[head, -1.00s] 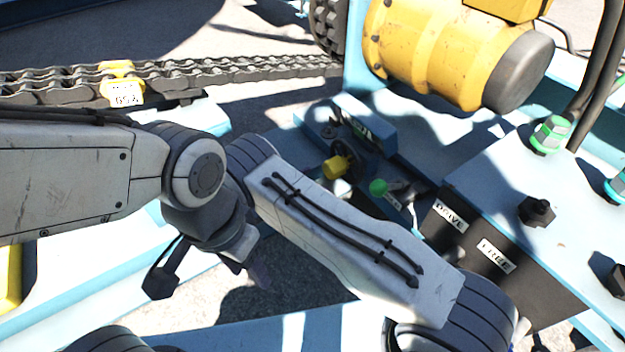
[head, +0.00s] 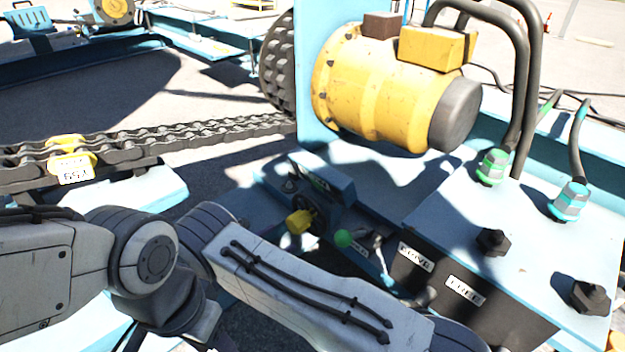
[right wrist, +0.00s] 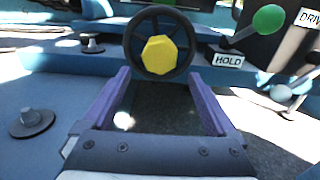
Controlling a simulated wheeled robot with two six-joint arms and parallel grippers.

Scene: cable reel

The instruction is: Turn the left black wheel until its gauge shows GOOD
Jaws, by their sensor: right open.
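A black spoked wheel with a yellow hub (head: 300,222) stands upright by a blue block in the middle of the head view. In the right wrist view the wheel (right wrist: 160,45) is straight ahead, beyond the fingertips. My right gripper (right wrist: 160,82) is open, its purple fingers apart with nothing between them. The wheel appears apart from the fingers. In the head view my arm links hide most of this gripper. A dark strip with green marks (head: 318,180) tops the blue block; I cannot read it as a gauge. I do not make out my left gripper.
A green-knobbed lever (right wrist: 268,20) stands right of the wheel by a HOLD label (right wrist: 228,60). A dark box with DRIVE and FREE labels (head: 463,290) is at right. A yellow motor (head: 375,90) is behind, a chain (head: 200,135) at left.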

